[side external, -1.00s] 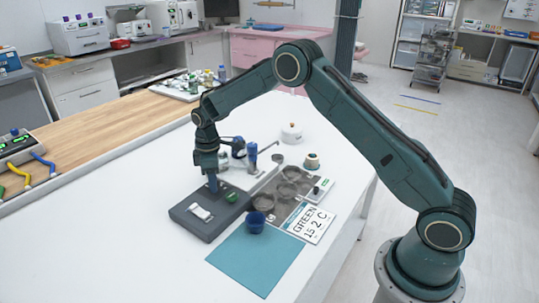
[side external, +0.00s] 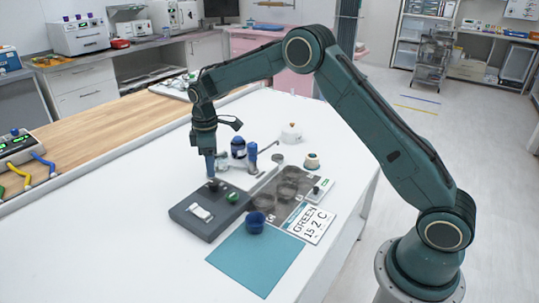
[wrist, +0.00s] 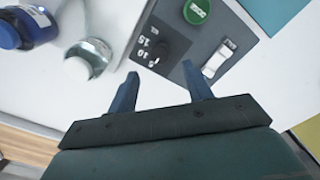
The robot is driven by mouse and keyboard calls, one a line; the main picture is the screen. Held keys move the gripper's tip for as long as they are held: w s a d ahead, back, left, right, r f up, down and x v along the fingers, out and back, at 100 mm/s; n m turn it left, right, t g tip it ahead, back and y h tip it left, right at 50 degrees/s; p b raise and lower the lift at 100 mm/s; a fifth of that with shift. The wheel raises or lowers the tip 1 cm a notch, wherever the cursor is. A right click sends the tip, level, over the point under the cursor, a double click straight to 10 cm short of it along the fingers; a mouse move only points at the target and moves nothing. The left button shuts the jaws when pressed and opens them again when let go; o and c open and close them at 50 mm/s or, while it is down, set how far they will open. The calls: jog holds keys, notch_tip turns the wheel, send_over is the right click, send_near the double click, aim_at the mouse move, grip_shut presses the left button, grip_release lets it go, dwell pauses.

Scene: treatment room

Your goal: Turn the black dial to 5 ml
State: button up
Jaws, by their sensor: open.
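The black dial (wrist: 160,54) sits on the dark grey control box (side external: 216,231). White marks 5, 10, 15 and ML show along its left side in the wrist view. I cannot tell which mark the dial points to. It also shows small and dark in the side view (side external: 213,185). My gripper (side external: 211,175) points down above the dial. In the wrist view its blue fingers (wrist: 160,86) are apart with nothing between them. The dial lies beyond the fingertips there. The box also carries a green button (wrist: 196,10) and a white rocker switch (wrist: 217,58).
A card reading GREEN 15 2 C (side external: 311,224) lies to the right. Blue-capped bottles (side external: 238,147) stand behind. The white table is clear at left.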

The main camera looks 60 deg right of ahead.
aim_at(215, 183)
notch_tip(215, 183, up, 8)
jog(key=shift+f, duration=0.2)
dwell(0.4)
jog(key=s+r+m+t, duration=0.3)
jog(key=s+r+m, duration=0.1)
jog(key=s+r, duration=1.2)
jog(key=s+f+m+t, duration=0.1)
jog(key=s+f+m, duration=0.1)
jog(key=s, duration=0.9)
jog(key=s+f+m+t, duration=0.1)
jog(key=s+f+m, duration=0.2)
jog(key=s, duration=0.9)
jog(key=shift+a+t, duration=0.3)
jog(key=shift+a, duration=0.05)
